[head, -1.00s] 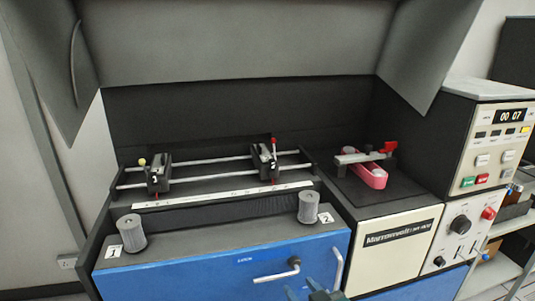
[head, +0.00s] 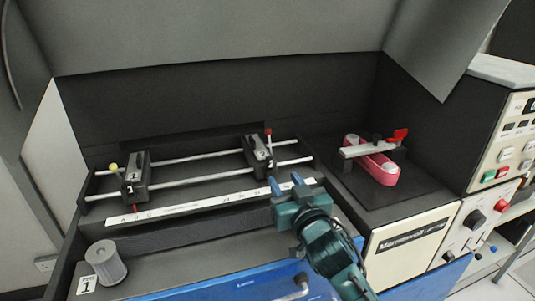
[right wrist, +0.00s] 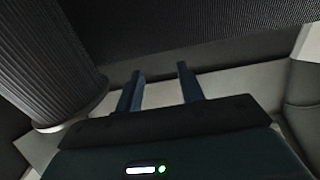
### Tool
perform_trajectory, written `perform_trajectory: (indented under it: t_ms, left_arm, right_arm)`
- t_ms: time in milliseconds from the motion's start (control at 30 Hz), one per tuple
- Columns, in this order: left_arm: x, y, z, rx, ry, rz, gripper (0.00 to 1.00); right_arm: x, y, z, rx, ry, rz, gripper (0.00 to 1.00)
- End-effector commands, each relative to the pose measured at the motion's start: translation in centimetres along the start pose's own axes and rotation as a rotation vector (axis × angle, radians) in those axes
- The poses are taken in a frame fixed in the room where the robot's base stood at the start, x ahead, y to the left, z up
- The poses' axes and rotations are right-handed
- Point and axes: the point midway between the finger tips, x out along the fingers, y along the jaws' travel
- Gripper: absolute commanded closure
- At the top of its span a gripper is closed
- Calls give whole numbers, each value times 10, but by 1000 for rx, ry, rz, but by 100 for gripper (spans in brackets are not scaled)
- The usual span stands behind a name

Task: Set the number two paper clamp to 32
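Two black paper clamps ride on a pair of metal rails. The left clamp (head: 134,178) has a yellow knob, and the right clamp (head: 259,157) has a red-tipped lever. Their labels are too blurred to read surely. A white scale strip (head: 190,207) runs in front of them; its marks are too small to read. My right gripper (head: 286,181) is open and empty, in front of the strip's right part and apart from the right clamp. In the right wrist view a grey ribbed knob (right wrist: 45,60) is left of its fingers. My left gripper is out of view.
A ribbed knob (head: 105,263) with label 1 stands at the front left. A pink belt unit (head: 376,166) with a red lever is on the right. A control panel (head: 500,150) stands far right. A dark hood hangs above the rails.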

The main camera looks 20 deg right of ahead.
Motion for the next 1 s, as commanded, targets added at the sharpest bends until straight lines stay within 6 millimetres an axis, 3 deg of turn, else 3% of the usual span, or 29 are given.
perform_trajectory:
  t_ms: [300,500,700,1000]
  left_arm:
    - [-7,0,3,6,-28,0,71]
    - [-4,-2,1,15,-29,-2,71]
    - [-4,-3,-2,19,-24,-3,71]
    - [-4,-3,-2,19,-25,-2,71]
  right_arm:
    - [65,0,-3,-1,1,0,62]
    - [97,0,-2,0,0,1,62]
    - [112,0,-1,1,-1,0,62]
    - [115,0,0,1,0,0,62]
